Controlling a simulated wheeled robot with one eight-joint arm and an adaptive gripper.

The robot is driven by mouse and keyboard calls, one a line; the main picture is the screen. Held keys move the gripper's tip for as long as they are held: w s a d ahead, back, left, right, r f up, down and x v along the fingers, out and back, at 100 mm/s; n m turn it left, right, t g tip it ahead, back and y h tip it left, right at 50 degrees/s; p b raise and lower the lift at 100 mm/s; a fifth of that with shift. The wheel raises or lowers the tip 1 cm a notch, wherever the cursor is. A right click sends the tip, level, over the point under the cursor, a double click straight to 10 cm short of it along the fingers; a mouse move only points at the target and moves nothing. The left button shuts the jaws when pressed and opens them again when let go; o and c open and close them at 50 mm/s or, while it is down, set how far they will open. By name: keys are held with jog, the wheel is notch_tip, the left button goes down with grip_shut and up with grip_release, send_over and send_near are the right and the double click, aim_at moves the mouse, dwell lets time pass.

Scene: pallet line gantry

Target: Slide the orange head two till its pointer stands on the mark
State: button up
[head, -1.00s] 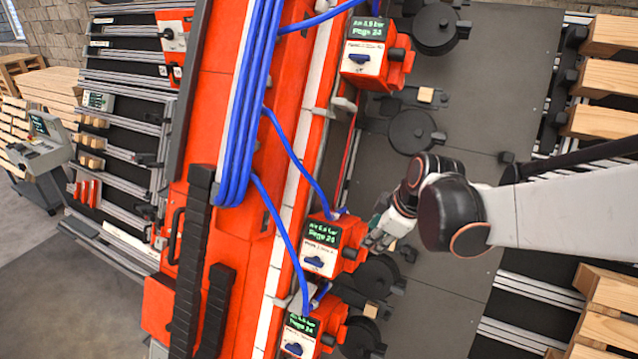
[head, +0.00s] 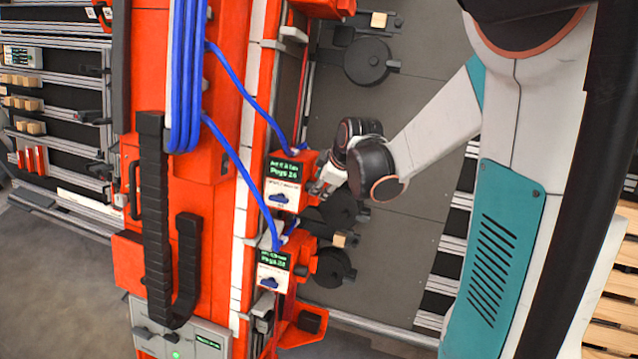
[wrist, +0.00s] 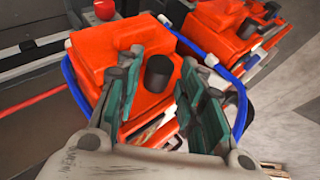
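Three orange heads sit along the red gantry beam in the head view: one cut off at the top (head: 322,6), a middle one (head: 312,164) and a lower one (head: 300,262). I cannot read which is numbered two. My gripper (head: 322,186) is at the right side of the middle head. In the wrist view my gripper (wrist: 158,66) is open, its teal-padded fingers on either side of a dark round knob (wrist: 158,73) on an orange head (wrist: 90,60), with gaps showing. The pointer and its mark cannot be made out.
A pale strip (head: 243,200) runs along the red beam (head: 225,215). Blue hoses (head: 232,160) loop to the heads. Dark round discs (head: 367,62) stand right of the beam. The lower head is close below the middle one; a wider gap lies above it.

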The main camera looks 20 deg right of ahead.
jog(key=shift+x, duration=1.15)
grip_shut()
jog(key=w+d+r+p, duration=0.2)
jog(key=w+r, duration=0.1)
jog(key=r, duration=0.5)
jog(key=shift+w+d+p, duration=0.2)
jog(key=shift+p, duration=0.15)
grip_release()
jog(key=shift+r, duration=0.1)
